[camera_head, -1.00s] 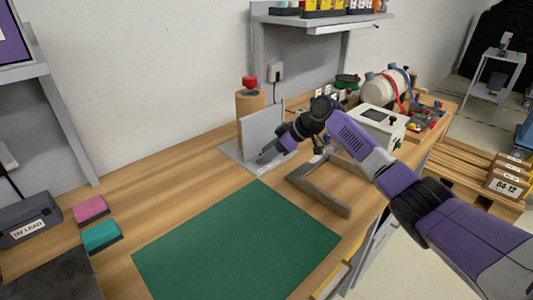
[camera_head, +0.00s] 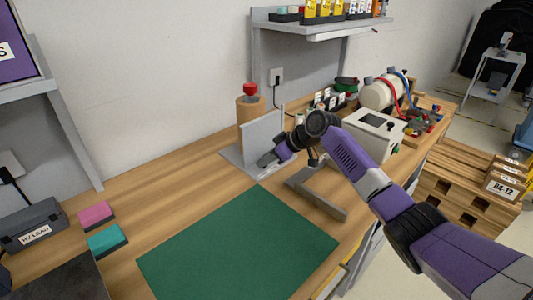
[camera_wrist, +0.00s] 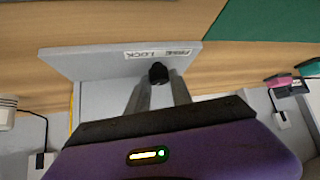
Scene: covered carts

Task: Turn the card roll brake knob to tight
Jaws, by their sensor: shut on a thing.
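The black brake knob (camera_wrist: 158,72) sits on the front of a grey upright plate (camera_wrist: 90,62), by a white label (camera_wrist: 158,53) that appears upside down and seems to read FREE and LOCK. My gripper (camera_wrist: 160,82) is shut on the knob, one finger on each side; the fingertips partly cover it. In the head view the plate (camera_head: 262,138) stands on a grey base, and my gripper (camera_head: 266,160) is at its front face. The knob cannot be made out there. The brown card roll (camera_head: 243,108) with a red top (camera_head: 250,89) stands behind the plate.
A green mat (camera_head: 235,250) covers the bench in front. A white box instrument (camera_head: 375,135) stands to the right, and a shelf (camera_head: 315,28) hangs above the back.

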